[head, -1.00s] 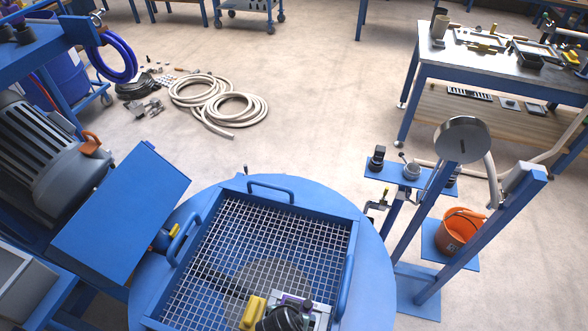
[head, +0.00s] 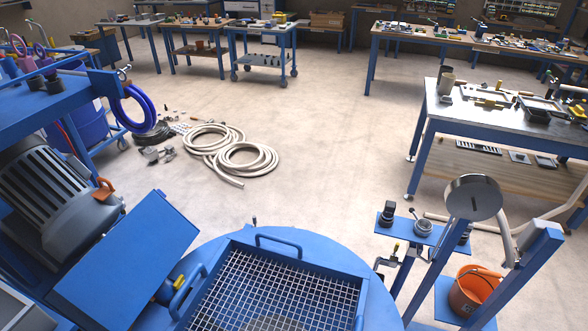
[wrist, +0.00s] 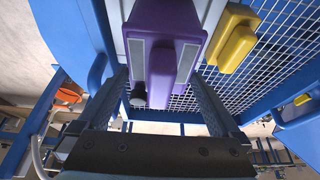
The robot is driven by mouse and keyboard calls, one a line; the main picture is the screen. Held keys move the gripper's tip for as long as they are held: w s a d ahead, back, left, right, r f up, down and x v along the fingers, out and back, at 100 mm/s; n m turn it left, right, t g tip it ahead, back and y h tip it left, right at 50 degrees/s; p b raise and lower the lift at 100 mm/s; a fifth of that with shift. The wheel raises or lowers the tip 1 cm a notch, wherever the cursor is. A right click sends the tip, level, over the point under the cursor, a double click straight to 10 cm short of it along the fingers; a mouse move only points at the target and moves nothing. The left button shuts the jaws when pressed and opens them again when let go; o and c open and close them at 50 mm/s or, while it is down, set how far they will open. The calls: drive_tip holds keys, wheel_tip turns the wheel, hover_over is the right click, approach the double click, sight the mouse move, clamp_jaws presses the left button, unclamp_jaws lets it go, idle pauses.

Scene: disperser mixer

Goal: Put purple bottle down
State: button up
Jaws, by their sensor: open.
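The purple bottle (wrist: 165,22), a blocky purple body with two pale strips, shows at the top of the wrist view. Its narrower part extends down between the two fingers of my gripper (wrist: 160,82). The fingers are spread, with one on each side of this part. The bottle appears to be over or on the metal mesh grid (wrist: 262,72); its base is hidden, so I cannot tell whether it touches. My gripper and this bottle are out of the head view.
A yellow block-like object (wrist: 230,38) is close to the right of the bottle over the mesh. The mesh guard (head: 285,290) has a raised blue frame and handles (head: 280,243). A stand with an orange bucket (head: 474,291) is at the right.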

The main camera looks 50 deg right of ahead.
drive_tip(key=v, duration=1)
drive_tip(key=shift+r, duration=0.15)
drive_tip(key=w+r+n+t+h, duration=0.1)
drive_tip(key=w+r+n+t, duration=0.45)
drive_tip(key=w+r, duration=1.1)
drive_tip(key=w+a+r+n+t, duration=0.1)
drive_tip(key=w+a+r+t, duration=0.2)
drive_tip(key=r, duration=0.5)
drive_tip(key=w+a+r+t, duration=0.2)
drive_tip(key=w+r+t, duration=0.15)
drive_tip(key=r, duration=0.55)
drive_tip(key=s+a+r+n+t+y, duration=0.1)
drive_tip(key=a+r+t, duration=0.15)
drive_tip(key=r, duration=0.55)
drive_tip(key=a+r+n+t, duration=0.2)
drive_tip(key=r+t, duration=0.2)
drive_tip(key=r, duration=0.3)
drive_tip(key=s+a+r+n+t+y, duration=0.2)
drive_tip(key=s+r, duration=0.3)
drive_tip(key=r, duration=0.4)
drive_tip(key=s+a+r+n+t+y, duration=0.2)
drive_tip(key=s+a+r+t, duration=0.3)
drive_tip(key=r, duration=0.5)
drive_tip(key=shift+s, duration=0.25)
